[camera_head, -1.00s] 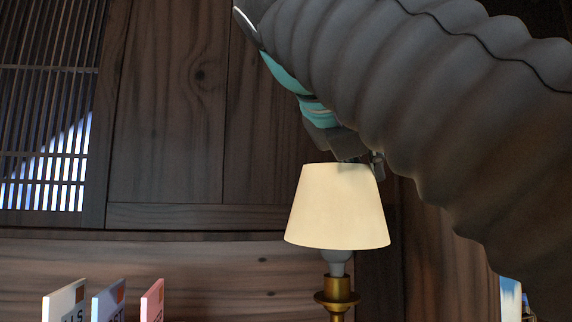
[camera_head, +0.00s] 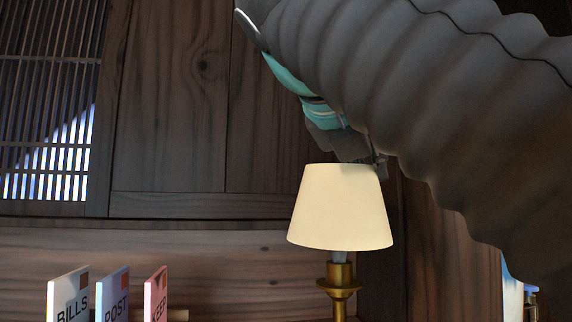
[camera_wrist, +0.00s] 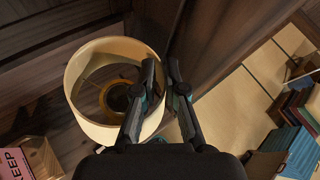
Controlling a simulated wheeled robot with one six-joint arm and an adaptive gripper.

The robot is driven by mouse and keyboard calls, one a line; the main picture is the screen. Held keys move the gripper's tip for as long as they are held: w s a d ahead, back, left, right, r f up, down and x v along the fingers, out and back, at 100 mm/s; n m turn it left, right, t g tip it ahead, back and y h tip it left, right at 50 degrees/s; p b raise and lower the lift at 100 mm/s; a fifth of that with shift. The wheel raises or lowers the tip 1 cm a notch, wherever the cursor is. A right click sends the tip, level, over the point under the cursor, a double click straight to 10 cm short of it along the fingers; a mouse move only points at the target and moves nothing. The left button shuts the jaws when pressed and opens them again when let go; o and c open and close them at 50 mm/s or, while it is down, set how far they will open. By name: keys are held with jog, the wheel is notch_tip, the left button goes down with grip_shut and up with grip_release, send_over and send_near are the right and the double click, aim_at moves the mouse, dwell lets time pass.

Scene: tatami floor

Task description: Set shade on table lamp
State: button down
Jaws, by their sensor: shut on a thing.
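The cream lampshade (camera_head: 340,207) is upright over the brass table lamp (camera_head: 340,283) in the head view. A short pale part of the lamp shows between the shade's lower rim and the brass. My gripper (camera_wrist: 162,70) is shut on the shade's rim in the wrist view, one finger inside and one outside. The shade (camera_wrist: 78,80) is seen from above, and the lamp's brass (camera_wrist: 104,98) shows through its opening, roughly central. Whether the shade rests on the lamp is hidden. My arm covers most of the gripper in the head view.
Upright cards marked BILLS (camera_head: 68,297), POST (camera_head: 113,297) and KEEP (camera_head: 155,296) stand left of the lamp. A wooden wall (camera_head: 170,110) is behind. Books (camera_wrist: 297,112) lie by the tatami floor (camera_wrist: 235,110) at right in the wrist view.

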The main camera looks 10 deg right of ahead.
aim_at(371, 216)
jog(key=shift+f+b, duration=1.95)
jog(key=shift+f, duration=1.3)
dwell(1.8)
jog(key=c, duration=0.7)
grip_release()
jog(key=shift+c, duration=0.2)
jog(key=shift+r, duration=0.1)
jog(key=shift+r+p, duration=2.05)
jog(key=shift+p, duration=0.65)
jog(key=shift+r, duration=0.85)
